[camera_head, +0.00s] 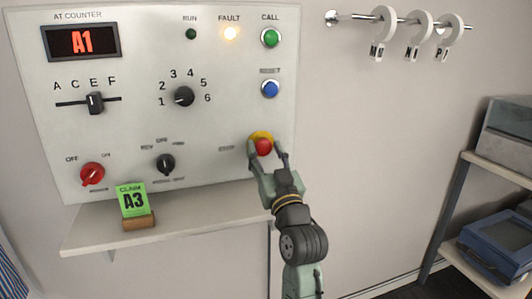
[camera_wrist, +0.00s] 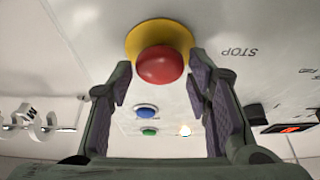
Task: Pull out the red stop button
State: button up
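The red stop button (camera_head: 264,147) sits on a yellow collar (camera_head: 260,136) at the lower right of the white control panel (camera_head: 140,130). In the wrist view the red button (camera_wrist: 160,65) and its yellow collar (camera_wrist: 135,38) show upside down beside the word STOP. My gripper (camera_head: 267,150) is at the button, and its fingers point at the panel. In the wrist view my gripper (camera_wrist: 160,78) is open, with a finger on each side of the button. A gap shows beside the button, and I cannot tell whether either finger touches it.
A blue reset button (camera_head: 270,88) and a green call button (camera_head: 270,37) are above the stop button. The fault lamp (camera_head: 230,33) is lit. A shelf (camera_head: 180,215) below the panel holds a green A3 claim card (camera_head: 132,199). A rail with tags (camera_head: 385,25) is at right.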

grip_shut()
dwell(0.3)
jog(key=shift+s+d+f+b, duration=0.15)
jog(key=shift+s+d+b, duration=0.05)
jog(key=shift+s+b, duration=0.35)
jog(key=shift+s+d, duration=0.1)
jog(key=shift+s, duration=0.2)
jog(key=shift+o, duration=1.7)
grip_release()
jog(key=shift+s, duration=0.1)
jog(key=v, duration=1.2)
